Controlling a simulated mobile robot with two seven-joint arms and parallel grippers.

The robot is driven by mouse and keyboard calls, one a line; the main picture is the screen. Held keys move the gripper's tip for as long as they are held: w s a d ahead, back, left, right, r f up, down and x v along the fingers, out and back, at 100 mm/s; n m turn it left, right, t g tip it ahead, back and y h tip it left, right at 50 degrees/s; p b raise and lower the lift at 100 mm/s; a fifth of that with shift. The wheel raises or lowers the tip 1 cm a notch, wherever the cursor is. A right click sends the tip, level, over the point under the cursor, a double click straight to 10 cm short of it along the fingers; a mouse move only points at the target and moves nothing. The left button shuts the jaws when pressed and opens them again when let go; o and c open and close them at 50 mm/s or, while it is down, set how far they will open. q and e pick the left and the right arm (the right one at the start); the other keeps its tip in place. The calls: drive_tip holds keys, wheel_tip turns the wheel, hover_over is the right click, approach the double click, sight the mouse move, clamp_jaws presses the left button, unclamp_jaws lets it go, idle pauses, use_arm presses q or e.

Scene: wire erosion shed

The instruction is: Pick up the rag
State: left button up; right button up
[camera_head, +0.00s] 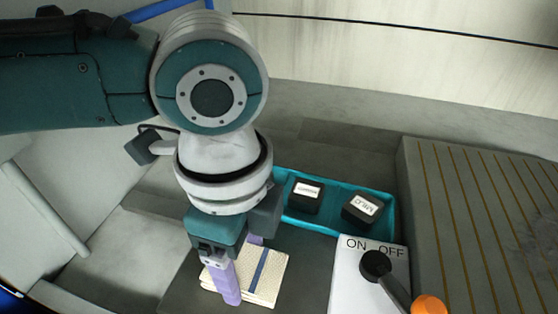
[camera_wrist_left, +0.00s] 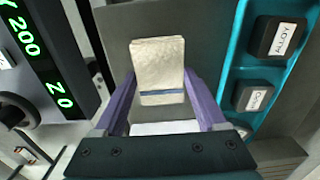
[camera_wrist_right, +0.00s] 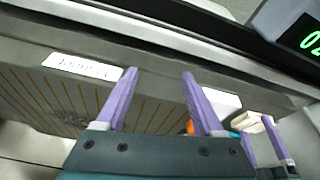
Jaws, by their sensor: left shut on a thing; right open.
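The rag (camera_head: 270,272) is a flat, folded cream cloth with a blue stripe, low in the middle of the head view above a dark grey surface. My left gripper (camera_head: 240,264) comes down over it and is shut on it, with one purple finger on the near side and the other partly hidden behind. In the left wrist view the rag (camera_wrist_left: 160,70) sits between the two fingers. My right gripper (camera_wrist_right: 158,78) is open and empty in the right wrist view. It does not show in the head view.
A white ON/OFF switch box (camera_head: 345,285) with an orange-knobbed lever (camera_head: 428,304) stands to the right. A grooved slab (camera_head: 480,220) fills the far right.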

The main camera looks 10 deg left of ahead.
sight(246, 264)
use_arm(q)
wheel_tip(246, 264, up, 20)
drive_tip(key=p, duration=0.3)
drive_tip(key=o, duration=0.8)
drive_tip(key=shift+f, duration=0.1)
drive_tip(key=c, duration=0.7)
drive_tip(key=shift+o, duration=0.2)
drive_tip(key=shift+d+p, duration=0.1)
drive_tip(key=shift+p, duration=0.25)
